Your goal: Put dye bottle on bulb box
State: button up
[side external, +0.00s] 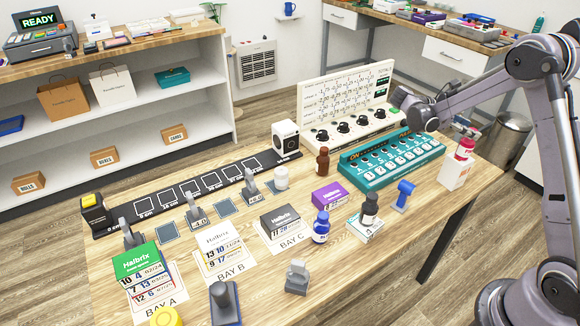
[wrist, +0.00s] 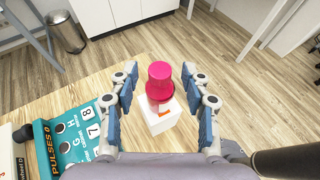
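A red-pink bottle with a pale label, apparently the dye bottle (side external: 465,149), stands upright on a small white box, apparently the bulb box (side external: 453,176), at the table's right edge. In the wrist view the bottle (wrist: 160,76) shows its pink top, with the white box (wrist: 157,123) and its orange mark below. My gripper (side external: 466,128) is just above the bottle in the side view. In the wrist view my gripper's fingers (wrist: 164,100) are spread on both sides of the bottle, with a gap at each side. The bottle's base is partly hidden there.
A teal panel (side external: 391,159) with keys stands left of the white box. A brown bottle (side external: 322,161), a dark bottle (side external: 370,208), a blue bottle (side external: 321,227) and a blue tool (side external: 404,195) stand on the table. A bin (side external: 507,137) stands on the floor beyond.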

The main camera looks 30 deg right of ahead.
jog(key=shift+r, duration=0.15)
jog(key=w+a+r+t, duration=0.1)
jog(key=w+a+r, duration=0.4)
jog(key=a, duration=0.5)
jog(key=s+a+m+t+y, duration=0.5)
jog(key=s+a+t, duration=0.1)
jog(key=a, duration=0.5)
jog(key=s+a+f+m+t+y, duration=0.1)
jog(key=s+a+m+t+y, duration=0.5)
jog(key=a, duration=0.6)
jog(key=shift+a+m+t+y, duration=0.25)
jog(key=shift+m+t+y, duration=0.05)
jog(key=shift+t, duration=0.4)
